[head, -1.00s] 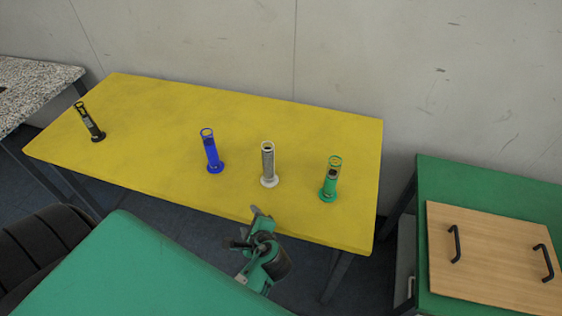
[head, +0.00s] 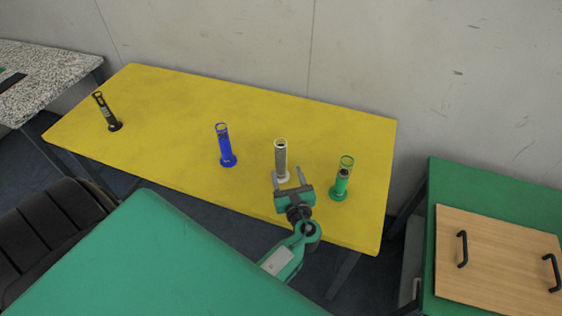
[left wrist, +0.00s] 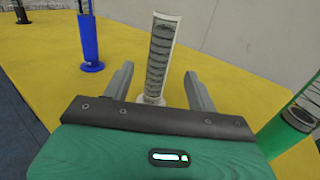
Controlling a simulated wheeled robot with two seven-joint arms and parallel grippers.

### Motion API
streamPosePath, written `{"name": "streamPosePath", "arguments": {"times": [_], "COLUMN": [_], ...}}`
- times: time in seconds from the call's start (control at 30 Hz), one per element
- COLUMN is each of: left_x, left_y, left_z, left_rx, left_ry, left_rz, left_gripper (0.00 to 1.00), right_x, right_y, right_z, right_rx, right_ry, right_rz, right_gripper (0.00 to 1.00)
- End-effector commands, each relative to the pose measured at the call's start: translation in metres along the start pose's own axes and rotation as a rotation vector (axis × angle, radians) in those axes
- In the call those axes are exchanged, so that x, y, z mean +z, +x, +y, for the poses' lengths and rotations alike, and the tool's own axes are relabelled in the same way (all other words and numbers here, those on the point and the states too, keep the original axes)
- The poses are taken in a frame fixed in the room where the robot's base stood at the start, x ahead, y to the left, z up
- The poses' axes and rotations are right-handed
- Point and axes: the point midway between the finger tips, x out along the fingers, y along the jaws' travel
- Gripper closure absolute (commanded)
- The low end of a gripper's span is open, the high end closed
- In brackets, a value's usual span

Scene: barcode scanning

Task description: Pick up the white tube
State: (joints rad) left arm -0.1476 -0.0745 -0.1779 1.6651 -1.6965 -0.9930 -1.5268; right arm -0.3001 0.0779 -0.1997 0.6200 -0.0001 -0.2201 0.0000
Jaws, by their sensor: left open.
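The white tube (head: 281,158) stands upright on the yellow table (head: 170,110), between the blue and green tubes. My left gripper (head: 287,177) is open just in front of it, at the table's front part. In the left wrist view the white tube (left wrist: 159,55) rises beyond and between the two open fingers (left wrist: 158,88), with its base partly hidden behind the gripper body. The fingers do not grip it. My right gripper is not in view.
The green tube (head: 341,182) stands close to the right of my left gripper. The blue tube (head: 225,146) stands to the left, and a black tube (head: 107,112) at the far left. A green table with a wooden board (head: 500,255) is at the right.

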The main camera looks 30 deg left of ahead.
Motion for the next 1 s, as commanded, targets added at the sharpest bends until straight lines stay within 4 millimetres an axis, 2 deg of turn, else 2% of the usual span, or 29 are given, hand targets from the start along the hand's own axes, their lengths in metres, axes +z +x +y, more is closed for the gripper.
{"name": "streamPosePath", "arguments": {"times": [0.1, 0.37, 0.7, 1.0], "left_x": [0.003, 0.001, -0.003, -0.004], "left_y": [0.021, 0.04, 0.083, 0.086], "left_z": [0.0, 0.0, 0.0, 0.0], "left_rx": [0.001, 0.0, 0.001, 0.001], "left_ry": [0.001, -0.002, 0.0, -0.003], "left_rz": [-0.001, 0.0, 0.001, 0.002], "left_gripper": [0.42, 0.42, 0.42, 0.44], "right_x": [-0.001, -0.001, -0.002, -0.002], "right_y": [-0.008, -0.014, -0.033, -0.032], "right_z": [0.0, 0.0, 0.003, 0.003], "right_rx": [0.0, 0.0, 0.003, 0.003], "right_ry": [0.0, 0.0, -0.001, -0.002], "right_rz": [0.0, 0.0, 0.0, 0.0], "right_gripper": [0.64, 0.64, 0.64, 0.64]}}
